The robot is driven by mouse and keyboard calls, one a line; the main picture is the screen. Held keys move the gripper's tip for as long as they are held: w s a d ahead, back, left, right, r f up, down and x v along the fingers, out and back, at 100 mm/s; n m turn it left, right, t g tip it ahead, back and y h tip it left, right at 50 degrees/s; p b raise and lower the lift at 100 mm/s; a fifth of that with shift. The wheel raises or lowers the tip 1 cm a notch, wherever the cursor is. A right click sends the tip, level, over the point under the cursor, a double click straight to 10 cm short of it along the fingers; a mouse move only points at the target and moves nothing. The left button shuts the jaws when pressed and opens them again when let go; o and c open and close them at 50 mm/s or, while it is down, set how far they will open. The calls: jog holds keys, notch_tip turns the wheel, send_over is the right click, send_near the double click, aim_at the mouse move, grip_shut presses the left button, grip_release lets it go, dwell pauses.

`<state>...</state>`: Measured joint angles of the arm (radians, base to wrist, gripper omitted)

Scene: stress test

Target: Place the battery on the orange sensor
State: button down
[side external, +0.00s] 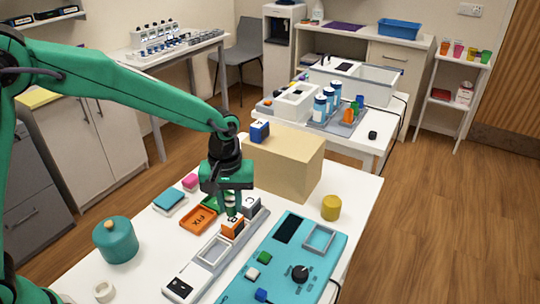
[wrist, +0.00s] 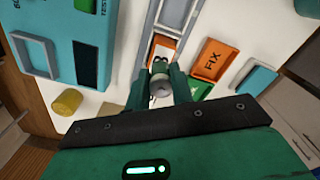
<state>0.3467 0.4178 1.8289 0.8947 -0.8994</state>
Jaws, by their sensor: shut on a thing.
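My gripper (side external: 231,205) points down above the grey rail on the white table. It is shut on a small grey, round-ended thing, which I take to be the battery (wrist: 160,87); it shows between the fingers (wrist: 163,92) in the wrist view. In the side view the fingers mostly hide it. The orange block, which looks like the orange sensor (side external: 232,229), sits in the rail directly below the gripper. Its orange edge also shows in the wrist view (wrist: 161,42), just beyond the fingertips. I cannot tell whether the battery touches it.
A grey block (side external: 250,206) stands behind the orange one. An orange FIX tray (side external: 198,219) lies left, a teal control panel (side external: 285,262) right. A cardboard box (side external: 285,165) rises behind the gripper. A yellow cylinder (side external: 331,207) and a teal jar (side external: 115,242) stand on the table.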

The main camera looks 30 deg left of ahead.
aim_at(230, 200)
jog(key=shift+f, duration=0.8)
jog(key=shift+f, duration=0.15)
jog(key=c, duration=1.2)
grip_release()
jog(key=shift+c, duration=0.2)
notch_tip(230, 200, up, 12)
jog(key=shift+r, duration=0.15)
